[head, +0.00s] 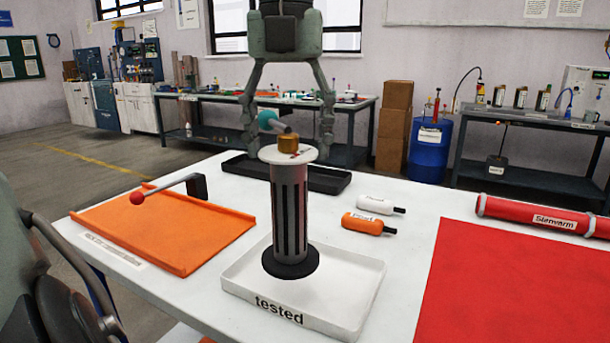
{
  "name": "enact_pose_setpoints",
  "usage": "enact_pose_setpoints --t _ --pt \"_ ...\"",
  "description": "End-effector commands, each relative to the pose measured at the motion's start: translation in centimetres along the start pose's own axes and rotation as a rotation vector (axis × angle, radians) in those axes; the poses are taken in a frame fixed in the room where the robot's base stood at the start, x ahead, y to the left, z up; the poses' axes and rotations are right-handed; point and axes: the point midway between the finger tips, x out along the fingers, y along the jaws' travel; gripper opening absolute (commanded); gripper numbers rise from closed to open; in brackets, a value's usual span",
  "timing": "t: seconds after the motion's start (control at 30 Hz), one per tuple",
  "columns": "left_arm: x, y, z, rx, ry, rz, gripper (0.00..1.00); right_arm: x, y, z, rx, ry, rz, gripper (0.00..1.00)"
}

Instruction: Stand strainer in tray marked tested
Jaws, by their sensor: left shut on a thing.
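The strainer (289,205), a grey slotted cylinder with a white top flange, brass cap and black round base, is upright over the white tray marked tested (303,319). Its base lies within the tray's walls, left of the middle; I cannot tell whether it touches the floor. My left gripper (288,150) comes down from above, its two fingers on either side of the flange, shut on the strainer. A grey stub with a teal end (268,120) shows between the fingers beside the brass cap.
An orange tray (175,232) with a red-knobbed lever (165,190) is at left. A black tray (330,182) lies behind. White (378,206) and orange (366,224) bottles lie right of the tested tray. A red mat (520,285) and red roll (540,214) are further right.

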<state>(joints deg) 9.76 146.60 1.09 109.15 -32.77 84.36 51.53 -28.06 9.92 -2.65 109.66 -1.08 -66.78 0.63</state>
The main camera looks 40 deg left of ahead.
Motion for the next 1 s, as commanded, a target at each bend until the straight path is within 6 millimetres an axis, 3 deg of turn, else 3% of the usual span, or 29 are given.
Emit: enact_pose_setpoints --t 0.1,0.3,0.6,1.0 --pt "1.1 -1.2 1.8 -0.001 0.001 0.001 0.07 0.5 -0.3 0.2 0.002 -0.001 -0.006 0.64" --pt "2.1 -2.0 3.2 0.000 -0.003 -0.001 0.07 1.2 -0.6 0.5 0.000 -0.007 -0.011 0.64" --pt "5.8 -2.0 3.2 0.000 -0.001 -0.001 0.07 1.2 -0.5 -0.1 0.001 0.003 -0.010 0.64" --pt "6.4 -2.0 3.2 0.000 -0.003 -0.002 0.07 1.4 -0.4 0.1 0.001 -0.002 -0.009 0.64"
